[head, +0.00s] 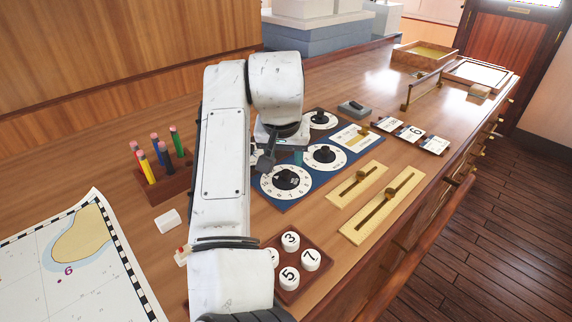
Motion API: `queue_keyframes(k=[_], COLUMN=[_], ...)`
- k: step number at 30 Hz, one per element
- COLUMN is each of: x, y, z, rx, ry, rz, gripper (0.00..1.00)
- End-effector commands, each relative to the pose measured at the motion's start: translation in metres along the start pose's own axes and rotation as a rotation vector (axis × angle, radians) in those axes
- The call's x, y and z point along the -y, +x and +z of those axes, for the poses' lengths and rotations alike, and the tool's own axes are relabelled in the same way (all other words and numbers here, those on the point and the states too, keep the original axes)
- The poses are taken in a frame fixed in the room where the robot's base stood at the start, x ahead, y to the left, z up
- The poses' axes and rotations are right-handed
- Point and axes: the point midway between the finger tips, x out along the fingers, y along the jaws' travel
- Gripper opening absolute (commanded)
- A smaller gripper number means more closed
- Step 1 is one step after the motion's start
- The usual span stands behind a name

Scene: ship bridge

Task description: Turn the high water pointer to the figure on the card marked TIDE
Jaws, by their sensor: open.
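Several white dials with black knobs stand on dark blue panels on the bench: a near dial (272,184), a middle dial (338,164) and a far dial (330,118). Their lettering is too small to tell which one is the high water dial. Three small cards stand in a row to the right: a left card (388,124), a middle card (410,132) that seems to show a 6, and a right card (434,145). I cannot read which is marked TIDE. My gripper (282,161) is open and empty above the near dial; my arm hides part of the panel.
Two brass sliders (358,186) lie right of the dials. A tray of numbered pegs (290,292) is at the front. A pencil rack (177,183), an eraser (167,221) and a chart (75,262) are at left. Wooden trays (425,54) sit at the far end.

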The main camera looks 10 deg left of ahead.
Motion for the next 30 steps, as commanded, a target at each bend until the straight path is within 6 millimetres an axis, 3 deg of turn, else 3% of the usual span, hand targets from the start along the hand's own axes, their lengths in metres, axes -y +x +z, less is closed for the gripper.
queue_keyframes(k=[3, 9, 22, 30], x=[0.0, -0.001, 0.0, 0.0], y=[0.022, 0.046, 0.055, 0.055], z=[0.001, 0.0, 0.0, 0.0], rx=[0.003, 0.002, 0.0, 0.0], ry=[-0.001, 0.0, 0.001, 0.001], rz=[0.001, 0.001, 0.0, 0.0], gripper=[0.51, 0.51, 0.51, 0.25])
